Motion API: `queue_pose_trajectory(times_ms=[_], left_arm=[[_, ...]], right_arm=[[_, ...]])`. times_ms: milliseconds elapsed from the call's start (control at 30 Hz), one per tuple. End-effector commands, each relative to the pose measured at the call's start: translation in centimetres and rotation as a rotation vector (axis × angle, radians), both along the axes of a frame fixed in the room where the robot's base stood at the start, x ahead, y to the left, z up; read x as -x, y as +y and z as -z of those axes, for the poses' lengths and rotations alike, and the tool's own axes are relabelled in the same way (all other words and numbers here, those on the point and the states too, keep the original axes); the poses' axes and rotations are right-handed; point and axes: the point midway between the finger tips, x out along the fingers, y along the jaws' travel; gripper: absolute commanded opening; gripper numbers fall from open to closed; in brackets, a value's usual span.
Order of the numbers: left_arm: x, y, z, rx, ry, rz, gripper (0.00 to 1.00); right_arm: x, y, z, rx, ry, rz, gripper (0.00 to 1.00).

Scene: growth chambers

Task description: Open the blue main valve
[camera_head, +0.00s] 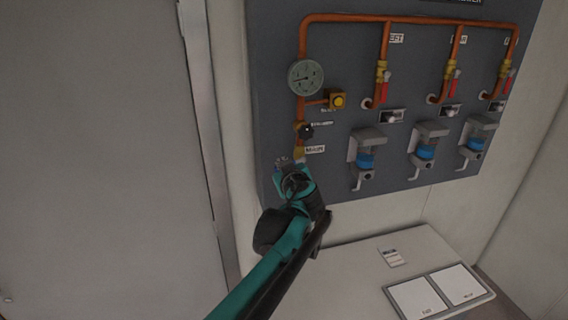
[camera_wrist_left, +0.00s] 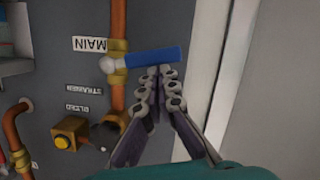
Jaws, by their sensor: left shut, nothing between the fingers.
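The blue main valve handle (camera_wrist_left: 155,58) shows in the left wrist view. It lies crosswise to the vertical copper pipe (camera_wrist_left: 118,20), beside the MAIN label (camera_wrist_left: 90,44). Its pivot end is at a brass fitting (camera_wrist_left: 117,62) on the pipe. My left gripper (camera_wrist_left: 161,71) is shut with nothing between its fingers. Its fingertips are right by the long edge of the handle; I cannot tell whether they touch. My right gripper is not in view.
The grey panel (camera_head: 350,100) carries a gauge (camera_head: 306,77), a yellow button (camera_head: 339,101), a black knob (camera_head: 306,131) and several red-handled valves (camera_head: 384,90) on branch pipes. Blue-and-grey units (camera_head: 365,160) hang below those. A pale surface (camera_head: 350,270) lies below the panel; a door edge (camera_head: 205,120) is at left.

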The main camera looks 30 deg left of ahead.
Motion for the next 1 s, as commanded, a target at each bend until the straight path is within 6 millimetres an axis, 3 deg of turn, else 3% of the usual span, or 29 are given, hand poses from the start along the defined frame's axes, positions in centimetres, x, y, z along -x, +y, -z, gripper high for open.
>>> queue_pose_trajectory(times_ms=[667, 1000], left_arm=[[-0.5, -0.4, 4.6, 0.417, -0.488, 0.0, 0.0], [-1.6, -1.3, 6.1, 0.416, -0.487, 0.002, 0.0]], right_arm=[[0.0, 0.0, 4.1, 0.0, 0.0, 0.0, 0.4], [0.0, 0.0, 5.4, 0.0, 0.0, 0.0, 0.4]])
